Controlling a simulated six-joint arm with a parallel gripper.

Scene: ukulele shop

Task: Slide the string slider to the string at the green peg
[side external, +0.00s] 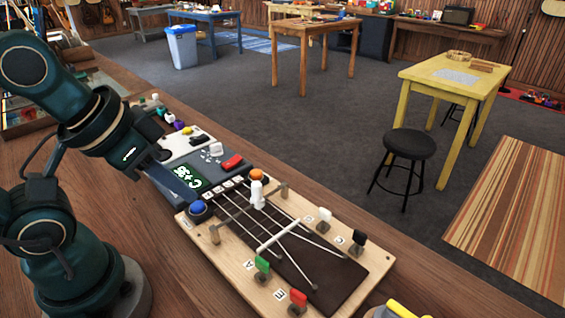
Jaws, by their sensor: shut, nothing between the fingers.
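The green peg (262,265) stands at the board's near edge, left of a red peg (298,298). A white peg (324,215) and a black peg (358,240) stand on the far side. A pale bar (281,236) crosses the strings. My gripper (163,154) is shut and empty, up and left of the slider, apart from it; its fingertips are small and dark here.
A grey-blue box with a green display (188,179) and a red button (232,162) adjoins the board's upper left. A blue knob (197,207) is at the board's left corner. Small coloured pieces (178,125) line the bench behind. Yellow items (405,310) lie at the lower right.

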